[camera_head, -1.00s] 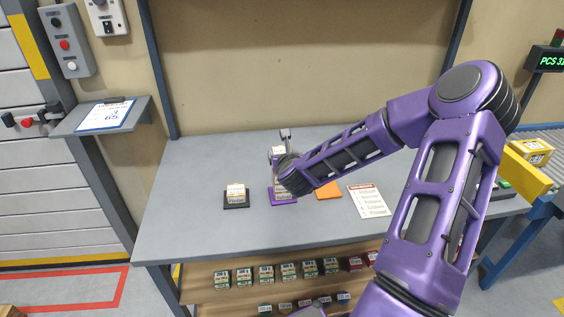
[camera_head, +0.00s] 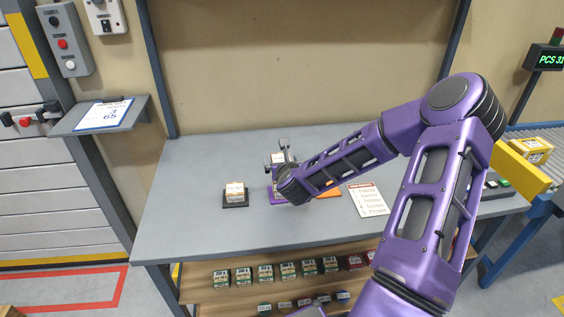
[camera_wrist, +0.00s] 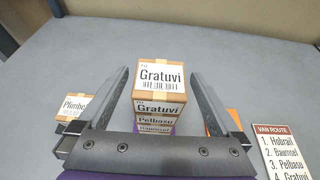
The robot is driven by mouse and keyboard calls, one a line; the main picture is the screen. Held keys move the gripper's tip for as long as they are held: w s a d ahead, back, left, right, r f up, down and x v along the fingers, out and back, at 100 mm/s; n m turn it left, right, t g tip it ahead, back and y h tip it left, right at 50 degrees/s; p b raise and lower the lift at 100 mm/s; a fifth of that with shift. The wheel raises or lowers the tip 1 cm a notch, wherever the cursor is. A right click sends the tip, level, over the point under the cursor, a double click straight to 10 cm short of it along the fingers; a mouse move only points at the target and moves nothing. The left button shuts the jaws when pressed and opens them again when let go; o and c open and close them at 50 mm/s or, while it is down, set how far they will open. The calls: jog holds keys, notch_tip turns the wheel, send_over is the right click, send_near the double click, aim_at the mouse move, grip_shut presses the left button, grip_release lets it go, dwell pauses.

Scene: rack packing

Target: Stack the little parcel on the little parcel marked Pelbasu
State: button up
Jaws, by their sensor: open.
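A little parcel marked Gratuvi (camera_wrist: 160,76) sits on top of a stack, directly above the parcel marked Pelbasu (camera_wrist: 156,120). Under Pelbasu is another parcel (camera_wrist: 156,130) whose label is partly hidden. Lower parts of the stack are hidden by my gripper. In the head view the stack stands on a purple mat (camera_head: 277,201), mostly behind my wrist. My gripper (camera_wrist: 166,88) is open, with one finger on each side of the stack and visible gaps to the Gratuvi parcel.
A parcel marked Plimbe (camera_wrist: 76,103) stands on a dark mat (camera_head: 236,204) to the left. An orange mat (camera_head: 330,190) and a van route list (camera_head: 368,199) lie to the right. Several small parcels (camera_head: 266,273) line the shelf below. The table's left part is clear.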

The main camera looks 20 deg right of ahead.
jog(key=shift+r, duration=0.25)
jog(key=v, duration=1.2)
